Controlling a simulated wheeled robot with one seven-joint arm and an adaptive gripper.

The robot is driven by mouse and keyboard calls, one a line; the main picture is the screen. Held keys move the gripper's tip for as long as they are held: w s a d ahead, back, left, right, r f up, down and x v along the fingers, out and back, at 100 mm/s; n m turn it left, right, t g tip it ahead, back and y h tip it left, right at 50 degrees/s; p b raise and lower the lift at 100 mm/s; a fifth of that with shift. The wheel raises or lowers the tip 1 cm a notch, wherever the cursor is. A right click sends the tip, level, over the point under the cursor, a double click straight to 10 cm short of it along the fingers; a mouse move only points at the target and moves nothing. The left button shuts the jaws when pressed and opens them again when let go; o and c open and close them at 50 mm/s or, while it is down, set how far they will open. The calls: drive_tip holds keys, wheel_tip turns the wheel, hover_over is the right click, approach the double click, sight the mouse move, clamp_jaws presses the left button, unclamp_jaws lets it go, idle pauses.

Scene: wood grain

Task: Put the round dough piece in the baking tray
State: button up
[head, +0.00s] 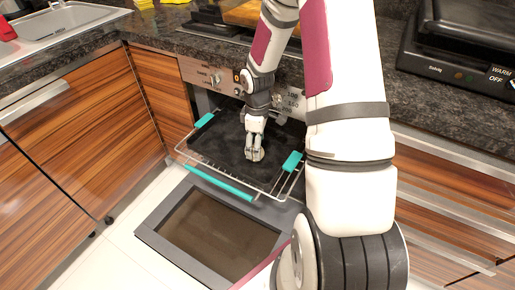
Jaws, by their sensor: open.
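The baking tray (213,142) is a dark, flat tray with teal handles at its left and right ends, on a pulled-out wire rack in front of the oven. My gripper (255,155) points down over the middle of the tray, with its fingertips low, at or just above the surface. It is open, though the fingers look small and close together here. I cannot make out the round dough piece; any dough between or behind the fingers is hidden or too small to tell.
The oven door (218,232) hangs open below the rack (268,191). A teal bar (218,184) runs along the rack's front. A sink (65,22) is at the back left. A black appliance (455,62) stands on the right counter. My arm covers the middle right.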

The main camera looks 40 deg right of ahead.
wheel_tip(320, 180, up, 9)
drive_tip(key=p, duration=0.2)
drive_tip(key=s+a+r+m+h, duration=0.1)
drive_tip(key=s+a+r+m, duration=0.1)
drive_tip(key=s+a+r, duration=0.5)
drive_tip(key=s+a+r+m+h, duration=0.1)
drive_tip(key=s+a+r, duration=0.15)
drive_tip(key=r, duration=0.75)
drive_tip(key=s+a+r+m, duration=0.1)
drive_tip(key=s+a+r, duration=0.1)
drive_tip(key=s, duration=0.4)
drive_tip(key=s+a+r+m+y, duration=0.1)
drive_tip(key=s+a+m, duration=0.1)
drive_tip(key=s, duration=0.4)
drive_tip(key=s+a+r+m+t+y, duration=0.1)
drive_tip(key=s+a+r, duration=0.1)
drive_tip(key=s+a, duration=0.2)
drive_tip(key=s, duration=0.3)
drive_tip(key=shift+a+r+m, duration=0.25)
drive_tip(key=shift+r+m, duration=0.05)
drive_tip(key=shift+r, duration=0.05)
wheel_tip(320, 180, up, 18)
drive_tip(key=t+p, duration=0.3)
drive_tip(key=p, duration=1.2)
drive_tip(key=shift+f+p, duration=0.2)
drive_tip(key=shift+p, duration=0.2)
